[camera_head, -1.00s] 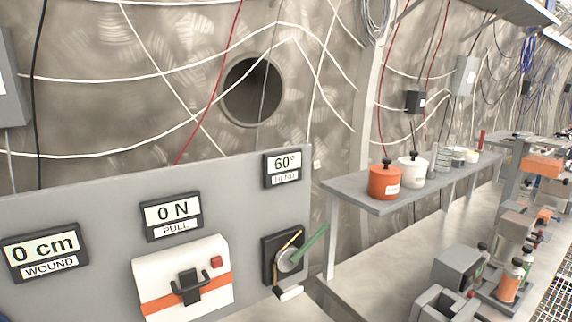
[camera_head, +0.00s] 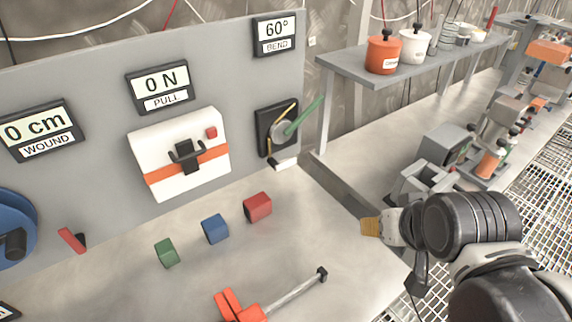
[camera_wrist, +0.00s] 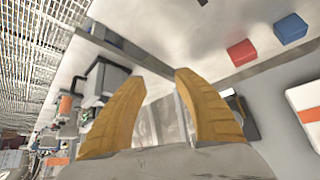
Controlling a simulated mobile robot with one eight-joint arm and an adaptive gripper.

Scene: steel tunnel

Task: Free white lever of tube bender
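The tube bender (camera_head: 276,127) is a black plate with a grey disc on the grey panel, below a display (camera_head: 275,35) reading 60° BEND. A yellow tube lies against the disc, and a green lever (camera_head: 305,116) points up and right. The white lever (camera_head: 286,164) sticks out at the plate's bottom. My gripper (camera_head: 370,227) is right of and nearer than the bender, apart from it. In the wrist view my gripper (camera_wrist: 160,85) has its two yellow fingers open and empty. The right finger partly hides the bender's dark plate (camera_wrist: 243,112) there.
Red (camera_head: 257,207), blue (camera_head: 215,229) and green (camera_head: 166,253) cubes lie on the bench. A red-handled tool (camera_head: 270,306) lies nearer. A shelf (camera_head: 400,72) with pots stands right of the panel. The white box (camera_head: 180,160) is left of the bender.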

